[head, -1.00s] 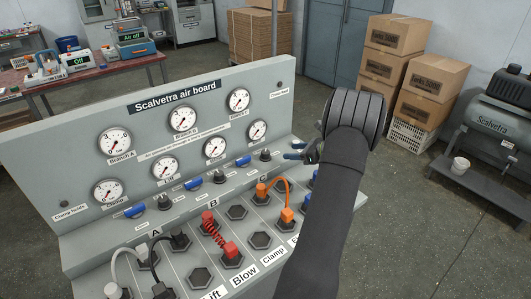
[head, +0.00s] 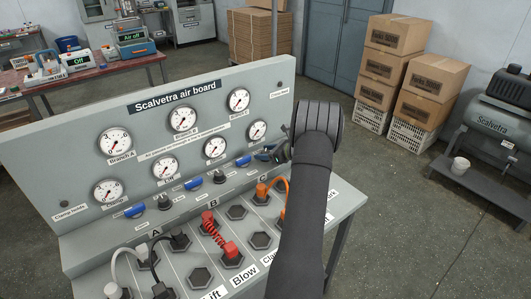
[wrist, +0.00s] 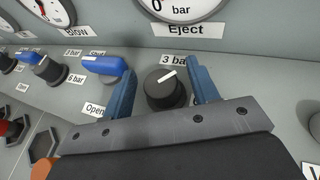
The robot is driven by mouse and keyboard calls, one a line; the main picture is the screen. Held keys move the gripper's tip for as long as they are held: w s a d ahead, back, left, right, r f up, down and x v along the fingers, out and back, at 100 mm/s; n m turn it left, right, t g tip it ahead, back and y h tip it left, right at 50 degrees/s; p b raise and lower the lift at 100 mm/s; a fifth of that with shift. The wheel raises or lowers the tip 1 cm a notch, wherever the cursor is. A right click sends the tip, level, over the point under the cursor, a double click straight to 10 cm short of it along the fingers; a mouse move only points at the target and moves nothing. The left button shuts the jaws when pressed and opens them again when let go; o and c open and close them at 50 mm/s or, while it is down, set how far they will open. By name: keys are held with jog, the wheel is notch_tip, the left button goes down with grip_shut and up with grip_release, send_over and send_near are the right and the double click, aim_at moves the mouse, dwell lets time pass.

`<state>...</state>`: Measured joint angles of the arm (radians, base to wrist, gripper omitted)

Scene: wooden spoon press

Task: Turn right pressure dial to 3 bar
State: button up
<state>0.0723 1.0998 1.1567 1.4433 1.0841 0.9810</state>
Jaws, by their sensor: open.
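The right pressure dial (wrist: 168,90) is a black round knob with a white pointer line, below the Eject gauge (wrist: 185,8). In the wrist view its line slants up and to the right, toward the part-hidden "3 bar" label (wrist: 171,60). My gripper (wrist: 161,67) is open, with one blue finger on each side of the knob. The right finger looks close to it and a wider gap shows on the left; contact cannot be told. In the head view my gripper (head: 272,153) is at the right end of the dial row and mostly hides this knob.
A blue lever (wrist: 104,67) with Shut and Open labels lies just left of my left finger. Another dial (wrist: 47,70) is farther left. Orange (head: 277,188) and red (head: 219,235) hoses stand on the sloped panel below.

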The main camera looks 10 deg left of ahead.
jog(key=shift+c, duration=0.4)
jog(key=c, duration=0.9)
jog(key=shift+n+g, duration=0.3)
jog(key=n+g+y, duration=0.1)
jog(key=n+g, duration=0.2)
jog(key=g, duration=0.1)
jog(key=shift+n, duration=0.3)
jog(key=shift+n+g+h, duration=0.4)
jog(key=shift+n+g, duration=1.6)
jog(key=shift+g, duration=0.4)
jog(key=shift+n+g, duration=0.4)
jog(key=shift+g, duration=0.1)
jog(key=o, duration=1)
